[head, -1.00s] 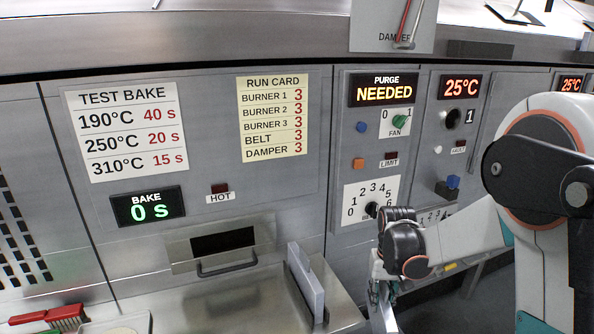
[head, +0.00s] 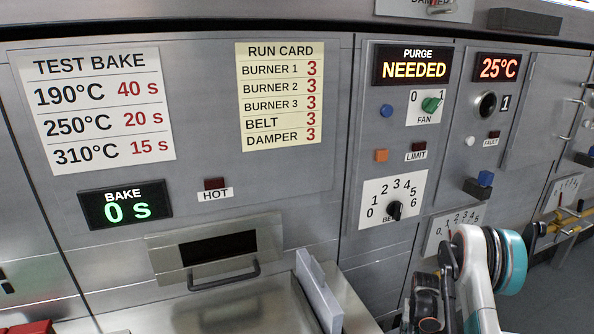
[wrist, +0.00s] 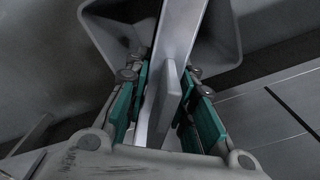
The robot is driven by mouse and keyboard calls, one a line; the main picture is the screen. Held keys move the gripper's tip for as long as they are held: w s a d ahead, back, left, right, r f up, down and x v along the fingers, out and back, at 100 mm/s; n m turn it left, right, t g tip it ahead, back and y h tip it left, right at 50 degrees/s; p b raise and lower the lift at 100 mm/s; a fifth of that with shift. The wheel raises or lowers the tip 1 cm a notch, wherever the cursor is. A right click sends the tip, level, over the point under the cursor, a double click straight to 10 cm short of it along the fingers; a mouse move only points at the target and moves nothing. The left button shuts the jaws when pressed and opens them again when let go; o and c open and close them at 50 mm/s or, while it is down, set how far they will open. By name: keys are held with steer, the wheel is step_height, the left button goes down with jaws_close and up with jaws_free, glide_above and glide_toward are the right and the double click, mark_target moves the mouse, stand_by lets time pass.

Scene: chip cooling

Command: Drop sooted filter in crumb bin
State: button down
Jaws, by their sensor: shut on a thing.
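My gripper (wrist: 163,110) shows in the wrist view, its teal-padded fingers shut on a pale grey flat piece (wrist: 174,90). I take this piece to be the filter; no soot can be made out on it, and its lower part is hidden between the fingers. A long light grey strip runs up from it to the top of the view. Beyond the fingertips is a dark, flared, open-mouthed grey container (wrist: 225,45), perhaps the crumb bin. I cannot tell whether the held piece is over its mouth. In the head view my wrist shows at the bottom right; the fingertips are out of sight.
A steel control panel (head: 345,240) fills the head view, with a purge display (head: 413,68) reading NEEDED. A drawer handle (head: 224,275) juts out below the bake display. An upright grey plate (head: 318,290) stands on the steel counter. Dark floor shows at the right.

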steer(key=shift+w+d+f, duration=0.1)
steer(key=shift+d+f, duration=0.1)
steer(key=shift+f, duration=0.55)
steer(key=shift+f+b, duration=1.15)
steer(key=shift+f, duration=1.75)
steer(key=c, duration=1.3)
jaws_free()
steer(key=shift+r, duration=0.1)
step_height(320, 180, up, 12)
steer(key=shift+f, duration=0.1)
